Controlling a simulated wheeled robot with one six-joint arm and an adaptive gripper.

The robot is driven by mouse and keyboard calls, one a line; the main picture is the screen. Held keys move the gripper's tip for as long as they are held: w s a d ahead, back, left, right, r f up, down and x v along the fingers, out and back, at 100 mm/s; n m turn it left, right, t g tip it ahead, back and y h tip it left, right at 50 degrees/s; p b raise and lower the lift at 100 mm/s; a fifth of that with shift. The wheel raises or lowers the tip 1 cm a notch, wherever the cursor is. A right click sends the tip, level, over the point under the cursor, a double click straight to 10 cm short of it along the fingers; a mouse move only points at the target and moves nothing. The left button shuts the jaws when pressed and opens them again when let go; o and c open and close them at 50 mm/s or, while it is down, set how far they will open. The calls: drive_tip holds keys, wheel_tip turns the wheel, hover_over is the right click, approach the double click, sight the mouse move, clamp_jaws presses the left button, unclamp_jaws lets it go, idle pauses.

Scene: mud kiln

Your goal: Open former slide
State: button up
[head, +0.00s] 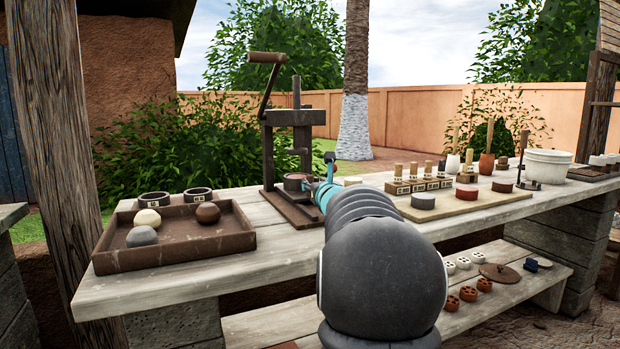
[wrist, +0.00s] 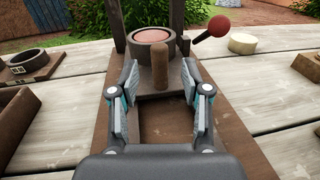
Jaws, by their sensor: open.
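The former (head: 293,130) is a dark press frame with a crank handle, standing on the bench. Its slide (wrist: 184,79) is a brown plate carrying a grey ring (wrist: 135,50) with reddish clay (wrist: 152,36) inside. An upright wooden peg handle (wrist: 160,70) stands at the slide's near edge. My gripper (wrist: 159,88) is open, with one finger on each side of the peg; I cannot tell whether either touches it. In the head view my gripper (head: 316,190) is at the former's base, partly hidden by my arm.
A red-knobbed lever (wrist: 218,26) rises right of the slide. The base channel (wrist: 165,128) in front of the slide is bare.

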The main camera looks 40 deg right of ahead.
sight(311, 180)
drive_tip(key=shift+p+x, duration=0.55)
drive_tip(key=shift+x, duration=2.2)
clamp_jaws()
